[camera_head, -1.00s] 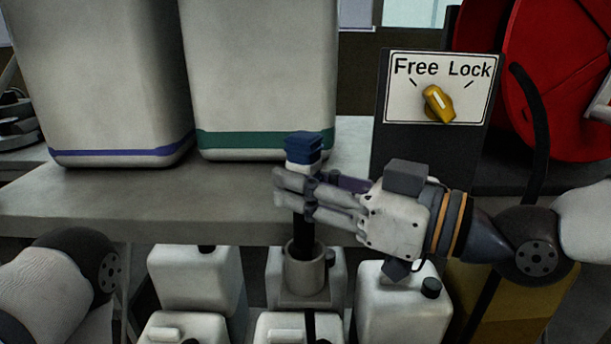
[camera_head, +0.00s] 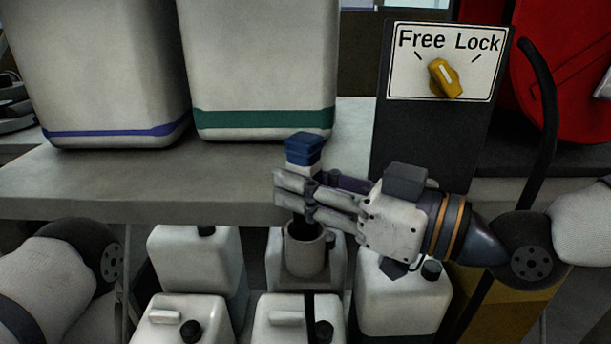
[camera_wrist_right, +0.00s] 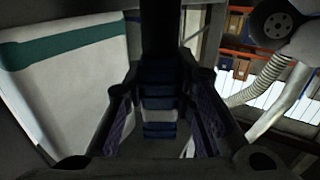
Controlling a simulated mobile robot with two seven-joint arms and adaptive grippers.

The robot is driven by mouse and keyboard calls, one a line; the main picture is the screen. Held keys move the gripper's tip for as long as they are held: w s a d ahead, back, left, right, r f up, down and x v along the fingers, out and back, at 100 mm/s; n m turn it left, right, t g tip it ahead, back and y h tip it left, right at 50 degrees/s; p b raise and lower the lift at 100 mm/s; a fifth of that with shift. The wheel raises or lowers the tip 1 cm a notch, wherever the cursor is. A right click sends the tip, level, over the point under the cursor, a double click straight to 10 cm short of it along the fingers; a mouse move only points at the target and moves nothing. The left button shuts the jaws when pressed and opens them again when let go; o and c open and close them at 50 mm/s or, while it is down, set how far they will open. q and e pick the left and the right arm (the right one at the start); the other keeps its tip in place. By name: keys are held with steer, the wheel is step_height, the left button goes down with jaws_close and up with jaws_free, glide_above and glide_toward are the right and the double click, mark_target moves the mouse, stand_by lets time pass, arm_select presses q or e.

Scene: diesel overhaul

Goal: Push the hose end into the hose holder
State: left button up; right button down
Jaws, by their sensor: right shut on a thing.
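The hose end (camera_head: 305,152) is a blue and white fitting, roughly upright. My right gripper (camera_head: 288,195) is shut on it just below the blue cap. In the right wrist view, the hose end (camera_wrist_right: 159,88) sits between the two fingers (camera_wrist_right: 158,118). The hose holder (camera_head: 304,252) is a grey cup below the gripper, in front of the shelf edge. The dark lower part of the hose end reaches down to the cup's mouth. How deep it sits is hidden by the cup wall and fingers. My left gripper is out of view; only its arm shows at lower left.
Two large white canisters (camera_head: 262,70) stand on the grey shelf (camera_head: 150,195). Several small white canisters (camera_head: 405,295) stand below. A Free/Lock panel (camera_head: 447,58) with a yellow knob (camera_head: 445,79) and a red reel (camera_head: 560,70) are at the right.

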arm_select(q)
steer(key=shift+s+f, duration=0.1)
arm_select(e)
steer(key=shift+f, duration=0.25)
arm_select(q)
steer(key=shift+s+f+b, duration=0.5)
arm_select(e)
steer(key=shift+f, duration=1.45)
steer(key=c, duration=1.3)
jaws_free()
steer(key=shift+f, duration=0.1)
